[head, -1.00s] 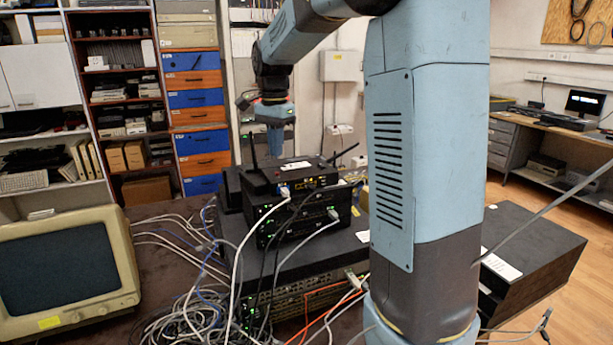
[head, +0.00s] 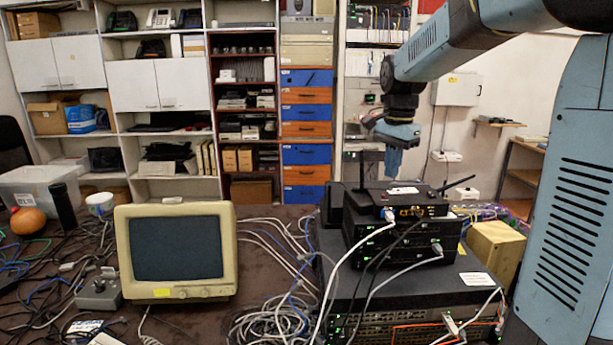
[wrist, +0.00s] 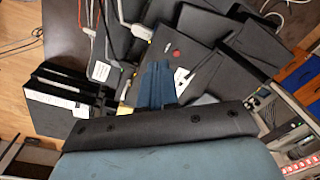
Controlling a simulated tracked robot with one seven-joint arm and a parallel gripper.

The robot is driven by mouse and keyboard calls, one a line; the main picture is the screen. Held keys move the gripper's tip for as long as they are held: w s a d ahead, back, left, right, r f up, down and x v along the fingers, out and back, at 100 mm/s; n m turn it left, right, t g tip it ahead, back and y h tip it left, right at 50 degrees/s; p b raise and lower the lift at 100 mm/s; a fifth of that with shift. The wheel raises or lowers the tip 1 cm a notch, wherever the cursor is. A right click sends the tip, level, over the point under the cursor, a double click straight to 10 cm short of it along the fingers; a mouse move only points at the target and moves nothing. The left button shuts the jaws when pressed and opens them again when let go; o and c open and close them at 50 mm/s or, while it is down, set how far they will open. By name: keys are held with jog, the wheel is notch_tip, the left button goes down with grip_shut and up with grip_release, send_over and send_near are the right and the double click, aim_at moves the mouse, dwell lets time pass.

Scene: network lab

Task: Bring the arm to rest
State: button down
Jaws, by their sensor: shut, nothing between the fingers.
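My gripper (head: 393,162) hangs at the end of my blue-grey arm in the head view, pointing down above the back of the stacked black network devices (head: 402,238). Its fingers are together with nothing between them. In the wrist view the blue fingers (wrist: 156,86) show closed, with the black devices below them. I cannot tell the exact height of the gap to the top router (head: 412,201).
The top router's antennas stand close to my gripper. A beige monitor (head: 177,251) and tangled cables (head: 270,325) lie to the left. A yellowish box (head: 495,250) is right of the stack. Shelves (head: 160,85) line the back wall.

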jog(key=s+f+n+t, duration=0.2)
jog(key=s+n+t, duration=0.3)
jog(key=s, duration=2)
jog(key=d+n, duration=0.1)
jog(key=n, duration=0.4)
jog(key=shift+s+f+n, duration=0.15)
jog(key=shift+s+n, duration=0.1)
jog(key=shift+n, duration=0.05)
